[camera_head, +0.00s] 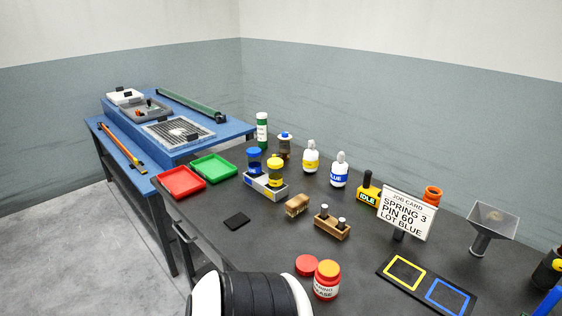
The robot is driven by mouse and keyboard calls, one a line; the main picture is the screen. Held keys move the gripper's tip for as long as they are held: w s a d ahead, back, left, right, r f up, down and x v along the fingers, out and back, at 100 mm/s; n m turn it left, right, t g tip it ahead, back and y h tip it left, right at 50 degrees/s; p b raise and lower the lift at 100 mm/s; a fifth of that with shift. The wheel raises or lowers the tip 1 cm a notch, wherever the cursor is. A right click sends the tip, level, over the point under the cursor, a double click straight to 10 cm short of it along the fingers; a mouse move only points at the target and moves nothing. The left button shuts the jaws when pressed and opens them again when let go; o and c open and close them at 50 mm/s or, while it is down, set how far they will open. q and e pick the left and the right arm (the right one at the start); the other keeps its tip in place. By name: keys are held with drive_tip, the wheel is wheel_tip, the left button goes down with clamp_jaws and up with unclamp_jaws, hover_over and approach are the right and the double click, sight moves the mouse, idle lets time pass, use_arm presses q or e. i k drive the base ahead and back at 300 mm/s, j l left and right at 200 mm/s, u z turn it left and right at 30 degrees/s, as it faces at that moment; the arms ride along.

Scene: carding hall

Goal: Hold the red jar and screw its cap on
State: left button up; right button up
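The red jar (327,282) stands upright near the front edge of the dark table, with a pale lettered label on its side. A black and white part of my own body fills the bottom centre, left of the jar, and may hide some table. Neither gripper's fingers show.
A job card sign (407,213) and a mat with yellow and blue squares (405,286) lie right of the jar. A wooden block with pegs (332,226), a brush (297,205) and white bottles (339,173) stand behind. A black pad (236,220) lies left, with bare table around it.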

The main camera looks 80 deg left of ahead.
sight(328, 275)
drive_tip(key=u, duration=2.05)
